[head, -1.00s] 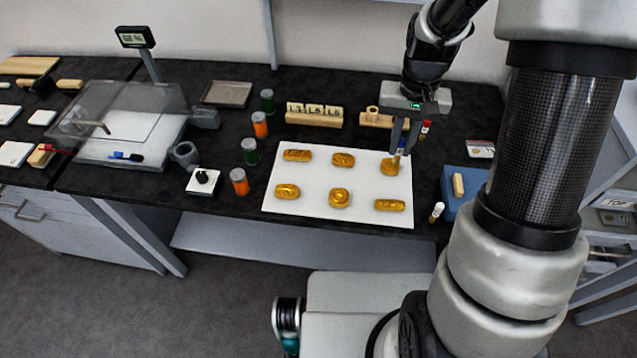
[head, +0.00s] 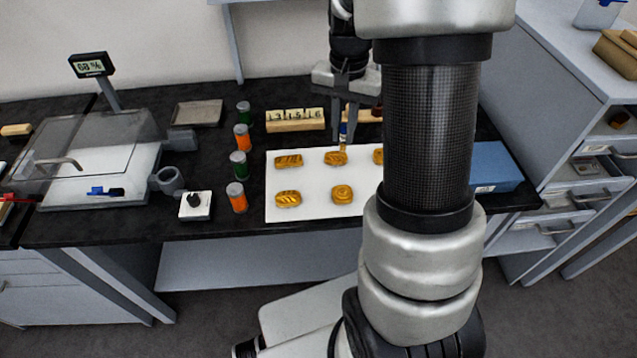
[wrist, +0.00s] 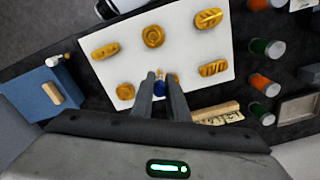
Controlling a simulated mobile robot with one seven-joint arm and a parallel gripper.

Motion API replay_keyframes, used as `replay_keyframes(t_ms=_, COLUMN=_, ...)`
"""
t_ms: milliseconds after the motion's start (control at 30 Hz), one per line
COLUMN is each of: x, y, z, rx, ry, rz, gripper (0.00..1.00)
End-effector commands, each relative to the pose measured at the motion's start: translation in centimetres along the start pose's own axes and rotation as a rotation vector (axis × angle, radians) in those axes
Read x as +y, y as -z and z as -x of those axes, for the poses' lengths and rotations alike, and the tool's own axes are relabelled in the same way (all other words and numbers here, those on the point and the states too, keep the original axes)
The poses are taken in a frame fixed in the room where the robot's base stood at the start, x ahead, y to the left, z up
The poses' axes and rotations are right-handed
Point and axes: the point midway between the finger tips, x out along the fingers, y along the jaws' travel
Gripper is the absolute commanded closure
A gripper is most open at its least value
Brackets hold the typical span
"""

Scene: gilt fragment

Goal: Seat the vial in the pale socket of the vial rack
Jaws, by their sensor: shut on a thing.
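My gripper (head: 343,118) is shut on a vial (head: 343,131) with a blue upper part and a paler lower end. In the wrist view the vial's blue part (wrist: 159,89) shows between the fingertips, with a gilt piece partly hidden behind. A low wooden block (head: 365,116), apparently the vial rack, stands behind my gripper, mostly hidden by my arm. A dark red thing is at its right end. I cannot make out the pale socket.
The white board (head: 310,211) holds several gilt pieces. A wooden block with number tiles (head: 295,121) is behind it. Green and orange jars (head: 238,197) stand left. A blue box (head: 490,165) is right; in the wrist view a small white-capped vial (wrist: 52,62) stands beside it.

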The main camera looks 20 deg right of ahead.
Motion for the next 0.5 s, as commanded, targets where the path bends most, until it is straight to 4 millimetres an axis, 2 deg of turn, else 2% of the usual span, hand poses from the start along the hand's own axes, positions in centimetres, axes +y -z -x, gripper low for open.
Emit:
replay_keyframes(t_ms=133, x=0.4, y=0.2, z=-0.6, rx=-0.001, ry=0.000, rz=-0.024, gripper=1.00)
replay_keyframes(t_ms=400, x=0.4, y=0.1, z=-5.3, rx=-0.003, ry=-0.001, rz=-0.026, gripper=1.00)
replay_keyframes(t_ms=500, x=0.3, y=0.2, z=-6.1, rx=-0.001, ry=0.000, rz=-0.025, gripper=1.00)
